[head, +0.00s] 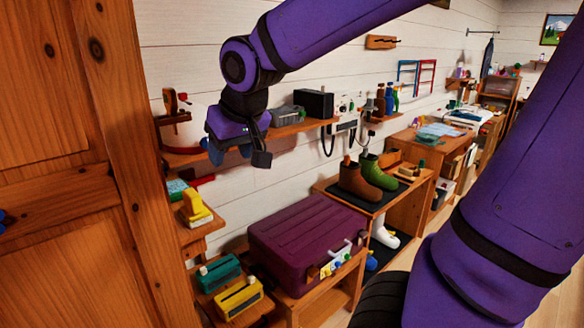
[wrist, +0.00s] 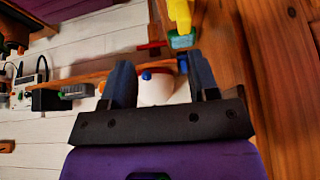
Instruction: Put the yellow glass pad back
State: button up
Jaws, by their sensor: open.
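A yellow block-shaped piece (head: 195,205) stands on the small wooden shelf at left. In the wrist view, a yellow piece (wrist: 180,14) sits against a green block (wrist: 182,40) at the top, beyond the fingers. A yellow slotted box (head: 238,299) stands lower down beside a teal one (head: 218,272). I cannot tell for certain which yellow thing is the glass pad. My gripper (head: 230,152) is above and right of the small shelf, by the wall shelf. The wrist view shows its blue fingers (wrist: 162,72) apart, with nothing held.
A white and red item with a blue knob (wrist: 155,85) shows beyond and between the fingers. The wall shelf (head: 285,130) holds a black box (head: 314,103). A maroon suitcase (head: 300,240) lies below. A wooden cabinet (head: 70,180) closes off the left.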

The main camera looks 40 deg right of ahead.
jog(key=s+d, duration=0.2)
jog(key=s, duration=1.3)
jog(key=shift+s+r, duration=0.2)
jog(key=shift+r, duration=0.25)
